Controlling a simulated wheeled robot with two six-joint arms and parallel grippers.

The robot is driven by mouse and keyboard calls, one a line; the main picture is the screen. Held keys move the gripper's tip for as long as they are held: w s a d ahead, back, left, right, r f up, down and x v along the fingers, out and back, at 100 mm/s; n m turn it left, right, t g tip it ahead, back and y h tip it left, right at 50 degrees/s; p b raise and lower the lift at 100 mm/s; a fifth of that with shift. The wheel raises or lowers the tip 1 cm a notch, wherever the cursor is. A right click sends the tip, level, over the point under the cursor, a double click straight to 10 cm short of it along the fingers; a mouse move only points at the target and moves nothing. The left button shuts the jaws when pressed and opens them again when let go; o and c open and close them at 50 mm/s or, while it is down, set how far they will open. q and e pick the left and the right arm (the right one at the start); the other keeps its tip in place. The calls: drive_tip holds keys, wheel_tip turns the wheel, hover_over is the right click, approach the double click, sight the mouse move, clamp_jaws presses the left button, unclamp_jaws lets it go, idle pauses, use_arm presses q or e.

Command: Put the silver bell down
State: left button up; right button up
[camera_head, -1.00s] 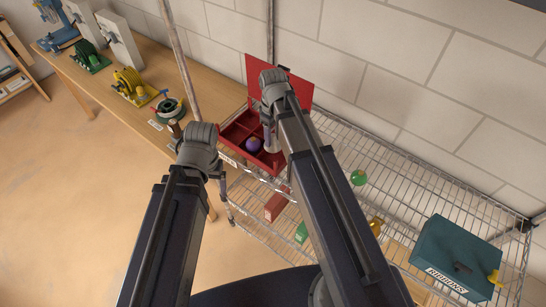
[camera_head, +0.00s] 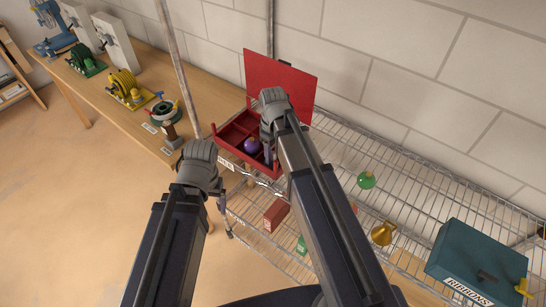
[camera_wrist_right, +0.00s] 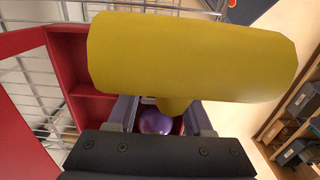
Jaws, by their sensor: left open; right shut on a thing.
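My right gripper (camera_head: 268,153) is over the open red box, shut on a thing. My left gripper (camera_head: 224,215) is open and empty, in front of the shelf. A gold bell (camera_head: 382,233) stands on the wire shelf to the right.
The red box (camera_head: 231,131) has dividers, a raised lid (camera_head: 280,80) and a purple ball (camera_head: 251,146) inside. The wire shelf (camera_head: 420,203) also holds a green ball (camera_head: 366,180) and a teal box (camera_head: 470,255). A wooden table (camera_head: 105,85) with spools is at left.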

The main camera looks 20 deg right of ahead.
drive_tip(key=shift+f, duration=0.15)
drive_tip(key=o, duration=0.6)
drive_tip(key=shift+c, duration=0.2)
drive_tip(key=shift+r, duration=0.25)
